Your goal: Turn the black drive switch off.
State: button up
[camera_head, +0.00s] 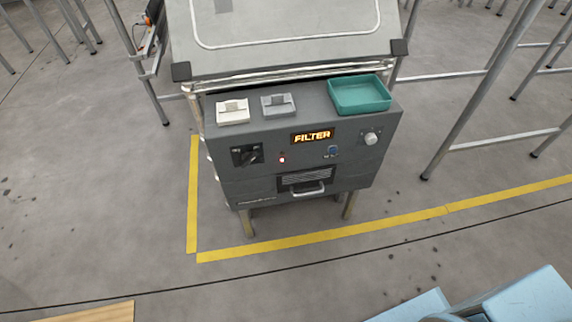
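A black switch (246,155) sits at the left of the front face of a dark grey machine (230,182). It has a small plate with faint markings and a black rotary knob. The markings and the knob's setting are too small to read surely. A small red light (282,159) glows to its right. A display (312,136) reads FILTER in orange letters. My gripper is not in view; light blue parts, likely of my arm, show at the bottom right, well apart from the machine.
A blue button (333,151), a pale knob (371,138) and a handle (307,189) are on the front face. A teal tray (360,108), a white block (233,111) and a grey block (278,104) rest on top. Yellow floor lines (330,236) run around it. Metal posts (480,100) stand right. Floor in front is clear.

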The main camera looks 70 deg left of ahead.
aim_at(248, 156)
jog(key=u, duration=3.05)
